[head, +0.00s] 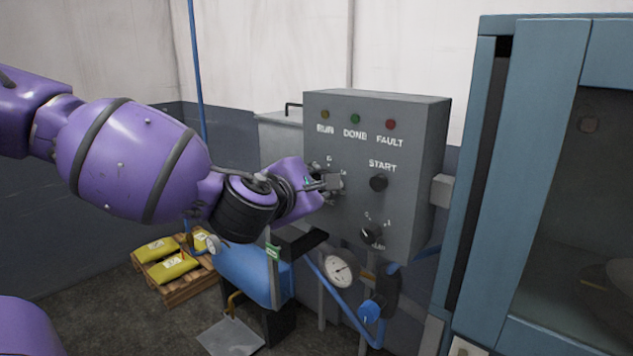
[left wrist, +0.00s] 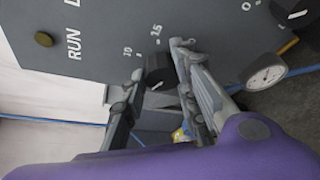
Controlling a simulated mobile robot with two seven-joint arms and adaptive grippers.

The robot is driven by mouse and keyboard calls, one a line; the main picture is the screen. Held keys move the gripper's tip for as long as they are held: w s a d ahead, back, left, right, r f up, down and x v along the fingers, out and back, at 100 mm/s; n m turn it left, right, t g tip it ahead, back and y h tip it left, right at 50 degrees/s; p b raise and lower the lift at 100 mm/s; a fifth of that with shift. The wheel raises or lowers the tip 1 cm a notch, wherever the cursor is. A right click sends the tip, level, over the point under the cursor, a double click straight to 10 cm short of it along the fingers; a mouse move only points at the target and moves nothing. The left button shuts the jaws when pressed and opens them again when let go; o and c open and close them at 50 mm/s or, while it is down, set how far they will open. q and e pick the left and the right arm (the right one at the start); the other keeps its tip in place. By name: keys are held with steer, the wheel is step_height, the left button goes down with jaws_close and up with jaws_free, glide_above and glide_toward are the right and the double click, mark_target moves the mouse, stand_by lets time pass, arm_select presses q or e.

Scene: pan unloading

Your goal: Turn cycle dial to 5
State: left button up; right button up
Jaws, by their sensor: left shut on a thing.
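The grey control panel (head: 345,120) carries several dials and lamps. My left gripper (head: 330,183) reaches from the left to its upper left dial, which it mostly hides in the head view. In the left wrist view this dark cycle dial (left wrist: 158,72) sits between the two fingers of my left gripper (left wrist: 160,62), which is shut on it. My right gripper is not in view.
A black START knob (head: 378,183) and a lower dial (head: 371,233) sit close by on the panel. A gauge (head: 341,270) and blue valve (head: 370,311) are below. A blue cabinet (head: 540,130) stands right. Yellow bags (head: 174,267) lie on a pallet.

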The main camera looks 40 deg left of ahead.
arm_select(q)
steer(key=shift+w+a+r, duration=0.1)
steer(key=shift+a+r, duration=0.1)
steer(key=shift+r, duration=0.1)
stand_by(0.6)
steer(key=o, duration=1)
steer(key=shift+a+f, duration=0.1)
